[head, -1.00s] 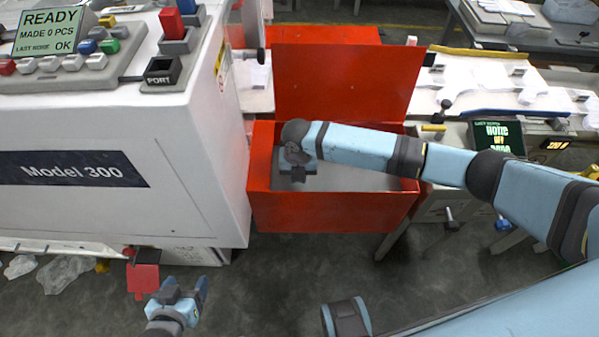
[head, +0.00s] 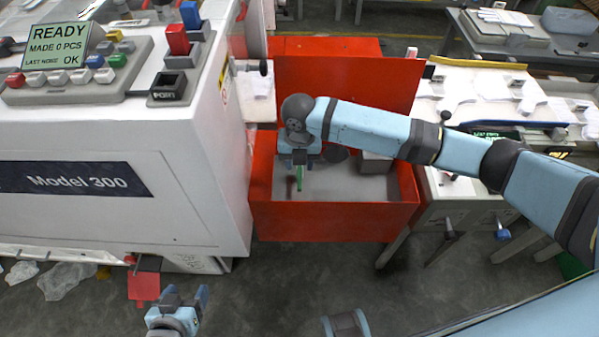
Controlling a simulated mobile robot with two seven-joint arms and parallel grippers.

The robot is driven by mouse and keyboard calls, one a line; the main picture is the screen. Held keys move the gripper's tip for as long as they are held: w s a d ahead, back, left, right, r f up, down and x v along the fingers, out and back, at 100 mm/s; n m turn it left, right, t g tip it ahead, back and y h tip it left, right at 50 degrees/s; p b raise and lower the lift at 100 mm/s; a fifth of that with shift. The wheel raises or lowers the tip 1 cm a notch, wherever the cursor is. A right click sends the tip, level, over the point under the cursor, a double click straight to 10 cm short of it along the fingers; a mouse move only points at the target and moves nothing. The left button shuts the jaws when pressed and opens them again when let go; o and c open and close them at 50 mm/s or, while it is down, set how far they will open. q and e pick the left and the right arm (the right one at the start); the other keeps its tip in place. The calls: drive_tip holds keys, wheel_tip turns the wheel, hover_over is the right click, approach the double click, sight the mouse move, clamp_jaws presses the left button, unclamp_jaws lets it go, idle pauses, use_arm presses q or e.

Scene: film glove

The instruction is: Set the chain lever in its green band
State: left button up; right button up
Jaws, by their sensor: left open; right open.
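My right gripper (head: 299,162) is open and points down into the open red box (head: 335,222). Just below its fingers is a small upright green strip (head: 299,182), with a thin dark reddish piece (head: 290,187) beside it. I cannot tell whether these are the chain lever and its green band, or whether the fingers touch them. My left gripper (head: 187,294) is open and empty, low in front of the white machine (head: 110,215).
The red box's lid (head: 345,95) stands open behind my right arm. A red plate (head: 144,287) is at the machine's lower edge. A cluttered workbench (head: 470,85) stands to the right. Plastic scraps (head: 65,280) lie on the floor.

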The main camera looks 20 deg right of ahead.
use_arm(q)
drive_tip(key=shift+a+r, duration=0.1)
drive_tip(key=shift+r, duration=0.1)
use_arm(e)
drive_tip(key=shift+r, duration=1.7)
use_arm(q)
drive_tip(key=shift+a, duration=0.15)
use_arm(e)
drive_tip(key=s+a+f+m+t+y, duration=0.4)
drive_tip(key=s+a+f+m+y, duration=0.4)
drive_tip(key=m, duration=0.5)
drive_tip(key=s+d+f+m+t+h, duration=0.4)
drive_tip(key=s+d+m+t, duration=0.2)
drive_tip(key=s+d+m, duration=0.95)
use_arm(q)
wheel_tip(320, 180, up, 13)
drive_tip(key=p, duration=1.5)
drive_tip(key=shift+s+a+m+t+p, duration=0.3)
drive_tip(key=shift+s+a+m+p, duration=0.05)
drive_tip(key=shift+a+m, duration=0.05)
use_arm(e)
wheel_tip(320, 180, up, 13)
drive_tip(key=a+m+t, duration=0.1)
drive_tip(key=shift+w+r+h, duration=0.15)
drive_tip(key=shift+w+h, duration=0.05)
drive_tip(key=shift+h, duration=0.2)
